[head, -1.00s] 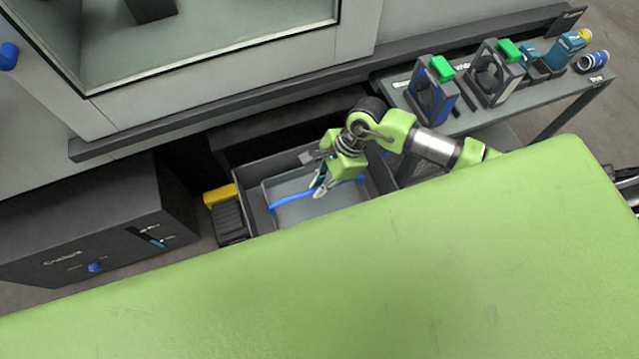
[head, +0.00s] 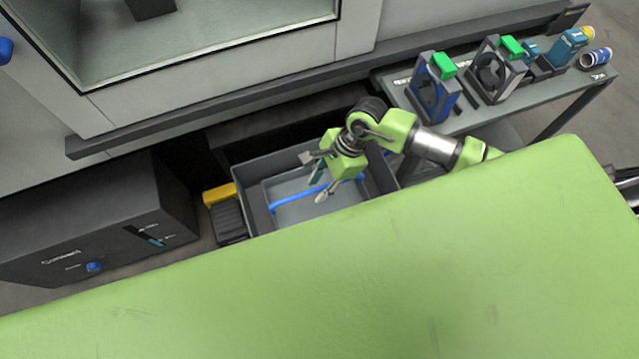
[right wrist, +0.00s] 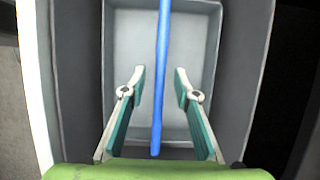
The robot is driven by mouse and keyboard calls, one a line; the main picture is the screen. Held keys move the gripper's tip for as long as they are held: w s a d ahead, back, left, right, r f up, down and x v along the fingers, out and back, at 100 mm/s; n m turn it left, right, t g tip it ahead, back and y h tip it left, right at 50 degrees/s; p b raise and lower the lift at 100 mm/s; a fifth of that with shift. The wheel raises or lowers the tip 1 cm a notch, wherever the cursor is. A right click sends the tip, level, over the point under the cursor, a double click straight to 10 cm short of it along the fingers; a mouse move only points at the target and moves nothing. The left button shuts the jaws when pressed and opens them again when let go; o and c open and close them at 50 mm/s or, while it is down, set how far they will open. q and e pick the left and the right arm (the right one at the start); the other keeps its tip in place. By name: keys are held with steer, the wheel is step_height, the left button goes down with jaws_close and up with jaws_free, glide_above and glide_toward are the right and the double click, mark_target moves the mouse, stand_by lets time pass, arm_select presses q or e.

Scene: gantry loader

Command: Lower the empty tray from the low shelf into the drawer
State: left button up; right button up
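The grey tray (head: 302,207) with a blue bar handle (head: 302,199) lies inside the open dark grey drawer (head: 252,199) in the head view. The tray looks empty. In the right wrist view the tray (right wrist: 130,40) sits within the drawer walls (right wrist: 240,60), and its blue handle (right wrist: 160,80) runs lengthwise between my fingers. My right gripper (right wrist: 160,88) is open, with a gap on both sides of the handle; in the head view it is over the tray (head: 319,182). My green body hides the near end of the drawer. My left gripper is not in view.
A dark cabinet (head: 100,225) stands left of the drawer, with a yellow and black pedal (head: 224,212) between them. A side bench (head: 490,115) at right bears two framed fixtures, blue bottles and a can. A machine window (head: 190,40) is above.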

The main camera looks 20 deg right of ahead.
steer(key=v, duration=1.2)
steer(key=shift+r, duration=0.1)
step_height(320, 180, up, 7)
steer(key=p, duration=0.3)
stand_by(0.4)
stand_by(0.4)
